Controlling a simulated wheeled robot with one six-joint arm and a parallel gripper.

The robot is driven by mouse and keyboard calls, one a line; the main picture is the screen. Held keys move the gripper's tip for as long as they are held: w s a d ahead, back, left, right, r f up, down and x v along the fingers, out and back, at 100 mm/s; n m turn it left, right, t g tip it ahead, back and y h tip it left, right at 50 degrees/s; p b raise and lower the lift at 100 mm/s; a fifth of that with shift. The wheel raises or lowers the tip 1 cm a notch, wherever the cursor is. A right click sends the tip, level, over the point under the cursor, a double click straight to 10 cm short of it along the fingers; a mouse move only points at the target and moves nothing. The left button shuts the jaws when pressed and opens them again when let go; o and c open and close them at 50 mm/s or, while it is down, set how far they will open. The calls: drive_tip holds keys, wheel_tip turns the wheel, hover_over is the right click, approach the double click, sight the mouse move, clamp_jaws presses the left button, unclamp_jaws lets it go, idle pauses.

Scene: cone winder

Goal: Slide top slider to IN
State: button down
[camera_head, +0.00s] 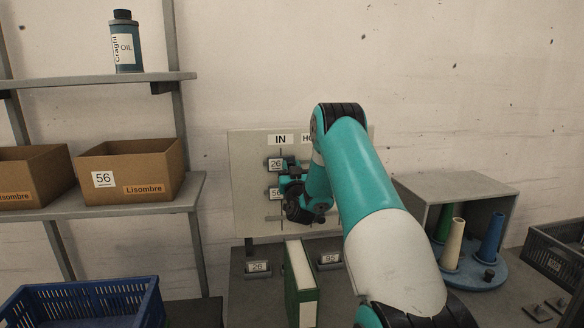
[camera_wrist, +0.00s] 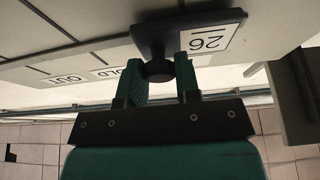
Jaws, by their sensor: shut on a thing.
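The top slider is a dark block with a white 26 tag (camera_head: 276,164) on the pale upright panel (camera_head: 246,190). It sits almost straight below the IN label (camera_head: 281,139). In the wrist view its dark plate (camera_wrist: 165,28) and round knob (camera_wrist: 158,70) show close up. My gripper (camera_wrist: 163,75) is shut on that knob, one finger on each side. In the head view my gripper (camera_head: 290,170) is at the slider's right, and my arm hides the panel's right part. The lower slider, tagged 56 (camera_head: 275,193), sits under the top one.
A green and white box (camera_head: 302,285) stands below the panel, between small tagged blocks (camera_head: 258,267). A rack with coloured cones (camera_head: 452,243) is at right. Shelves with cardboard boxes (camera_head: 132,172) and an oil bottle (camera_head: 125,45) are at left, above a blue crate (camera_head: 85,300).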

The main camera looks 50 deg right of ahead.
drive_tip(key=c, duration=0.8)
unclamp_jaws()
drive_tip(key=shift+w+a, duration=0.2)
drive_tip(key=shift+c, duration=0.2)
drive_tip(key=b+v, duration=0.7)
drive_tip(key=b, duration=0.2)
drive_tip(key=shift+s, duration=0.25)
drive_tip(key=shift+a, duration=0.1)
